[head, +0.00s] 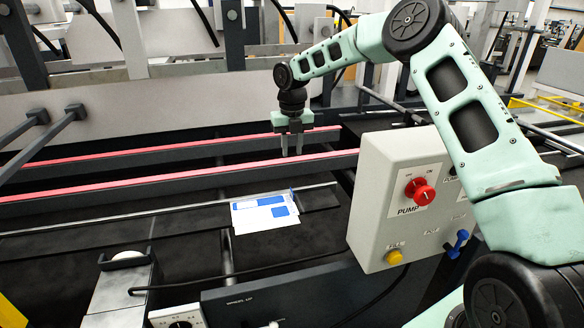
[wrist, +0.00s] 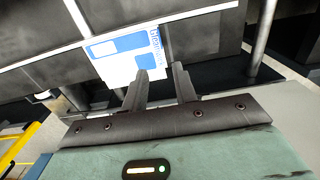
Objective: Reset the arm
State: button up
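My gripper (head: 292,147) hangs at the end of my pale green arm, fingers pointing down, above the dark machine bed near the red belts. In the wrist view my gripper's two fingers (wrist: 160,80) stand apart with a gap between them, and nothing is seen held. A blue and white carton sheet (head: 265,212) lies flat on the bed, below and left of the gripper in the head view. The sheet also shows beyond the fingertips in the wrist view (wrist: 122,52). The fingers appear apart from it.
A grey control box (head: 385,160) with a red pump knob (head: 420,192), a yellow button (head: 394,257) and a blue lever (head: 459,243) stands right of the bed, close to my arm. Two red belts (head: 180,182) cross the bed. Metal rods and plates stand behind.

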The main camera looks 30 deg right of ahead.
jog(key=shift+r, duration=0.95)
jog(key=s+a+r+m, duration=0.2)
jog(key=s+a+m, duration=0.3)
jog(key=s+a, duration=0.45)
jog(key=s+a+r+m, duration=0.3)
jog(key=s+a+m, duration=0.2)
jog(key=s+a, duration=0.5)
jog(key=s+a+f+m, duration=0.1)
jog(key=s+f+m, duration=0.1)
jog(key=s+m, duration=1.4)
jog(key=s, duration=0.9)
jog(key=shift+s+a+y, duration=0.15)
jog(key=shift+s+y, duration=0.05)
jog(key=shift+y, duration=0.1)
jog(key=shift+o, duration=0.4)
jog(key=shift+f, duration=0.1)
